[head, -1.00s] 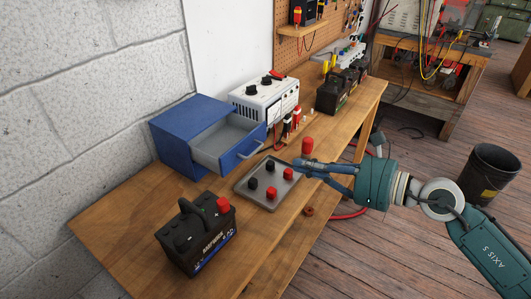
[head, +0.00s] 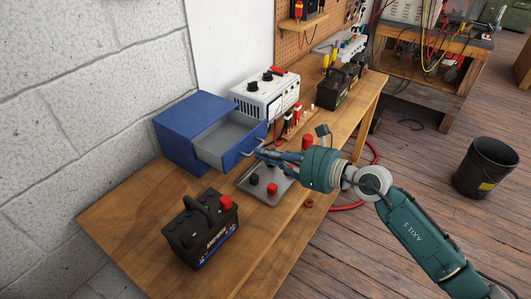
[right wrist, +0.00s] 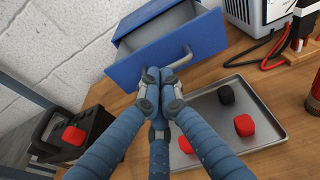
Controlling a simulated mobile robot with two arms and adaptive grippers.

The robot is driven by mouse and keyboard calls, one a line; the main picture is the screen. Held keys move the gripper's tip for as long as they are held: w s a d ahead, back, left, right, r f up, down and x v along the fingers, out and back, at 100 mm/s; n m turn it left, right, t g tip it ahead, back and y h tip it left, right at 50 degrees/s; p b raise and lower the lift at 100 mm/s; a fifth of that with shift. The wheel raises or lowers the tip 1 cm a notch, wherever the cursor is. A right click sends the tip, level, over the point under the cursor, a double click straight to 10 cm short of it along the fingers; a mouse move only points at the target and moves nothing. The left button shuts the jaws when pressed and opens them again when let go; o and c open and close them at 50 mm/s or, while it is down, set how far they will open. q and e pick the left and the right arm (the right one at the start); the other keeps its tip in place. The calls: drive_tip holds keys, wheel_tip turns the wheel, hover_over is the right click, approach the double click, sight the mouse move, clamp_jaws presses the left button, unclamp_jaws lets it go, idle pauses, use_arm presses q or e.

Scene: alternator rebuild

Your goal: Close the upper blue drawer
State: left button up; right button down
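The blue drawer cabinet (head: 178,133) stands on the workbench against the wall. Its upper blue drawer (head: 238,149) is pulled out, and its grey inside looks empty. The drawer's front and grey bar handle (right wrist: 182,57) also show in the right wrist view. My right gripper (head: 262,155) is at the drawer's front, close to the handle. In the right wrist view its fingertips (right wrist: 162,78) are together with nothing seen between them, in front of the blue panel. Whether they touch the panel or handle I cannot tell. My left gripper is in neither view.
A grey tray (head: 247,188) with black and red caps lies below my right gripper. A black battery (head: 203,238) with a red cap stands at the front of the bench. A white power supply (head: 264,94) is behind the drawer. Bare bench lies left of the battery.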

sight(231, 137)
drive_tip(key=x, duration=0.3)
drive_tip(key=r+x, duration=0.1)
drive_tip(key=x, duration=0.3)
drive_tip(key=r+x, duration=0.1)
drive_tip(key=x, duration=0.3)
drive_tip(key=shift+w+a+r+b, duration=0.15)
drive_tip(key=shift+w+b, duration=0.1)
drive_tip(key=shift+b, duration=0.15)
drive_tip(key=shift+a+r, duration=0.1)
drive_tip(key=shift+r, duration=0.1)
